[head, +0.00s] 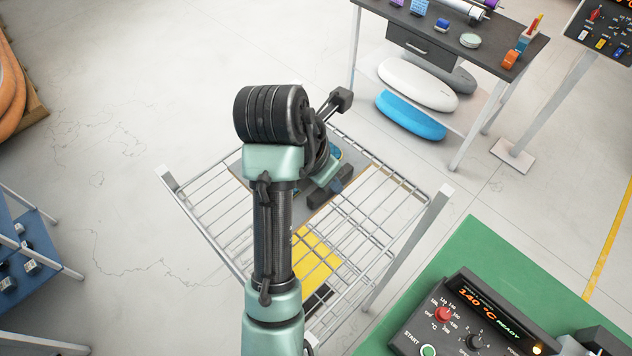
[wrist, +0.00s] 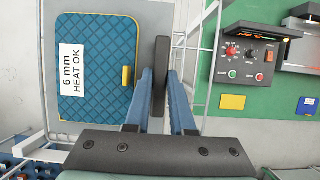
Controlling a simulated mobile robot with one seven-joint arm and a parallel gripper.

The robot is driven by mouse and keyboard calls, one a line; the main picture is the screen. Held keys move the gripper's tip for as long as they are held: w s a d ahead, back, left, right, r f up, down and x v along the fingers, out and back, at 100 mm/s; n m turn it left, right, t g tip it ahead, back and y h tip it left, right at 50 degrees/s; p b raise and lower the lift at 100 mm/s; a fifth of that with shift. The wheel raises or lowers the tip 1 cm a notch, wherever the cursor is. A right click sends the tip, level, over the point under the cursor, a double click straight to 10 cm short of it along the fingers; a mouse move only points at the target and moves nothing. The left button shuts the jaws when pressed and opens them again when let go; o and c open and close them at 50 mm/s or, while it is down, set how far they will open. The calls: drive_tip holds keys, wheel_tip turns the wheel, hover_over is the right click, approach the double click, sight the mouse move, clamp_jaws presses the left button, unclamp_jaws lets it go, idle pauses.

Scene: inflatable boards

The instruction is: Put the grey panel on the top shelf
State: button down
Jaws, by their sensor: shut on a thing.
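The grey panel (head: 238,162) lies flat over the top of the wire shelf rack (head: 205,193), partly hidden behind my arm; a tan edge shows. In the wrist view the panel (wrist: 150,8) fills the left middle, with a blue quilted pad (wrist: 105,85) labelled "6 mm HEAT OK" on its face. In the head view my gripper (head: 332,190) is low over the rack. I cannot tell whether the panel touches the wires.
A yellow item (head: 315,262) shows through the wires lower down. A green bench (head: 480,255) with a 140 °C control box (head: 470,315) stands close at right. A dark table (head: 405,25) with boards beneath is behind. A blue rack (head: 25,240) stands left.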

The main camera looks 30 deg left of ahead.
sight(326, 197)
drive_tip(key=f, duration=0.4)
drive_tip(key=shift+s+f+p, duration=0.25)
drive_tip(key=shift+s+p, duration=0.05)
drive_tip(key=shift+p, duration=0.1)
drive_tip(key=shift+w+f+p, duration=0.1)
drive_tip(key=shift+f+p, duration=0.5)
drive_tip(key=shift+f, duration=1.8)
drive_tip(key=c, duration=0.8)
unclamp_jaws()
drive_tip(key=shift+f, duration=0.1)
drive_tip(key=shift+o, duration=0.2)
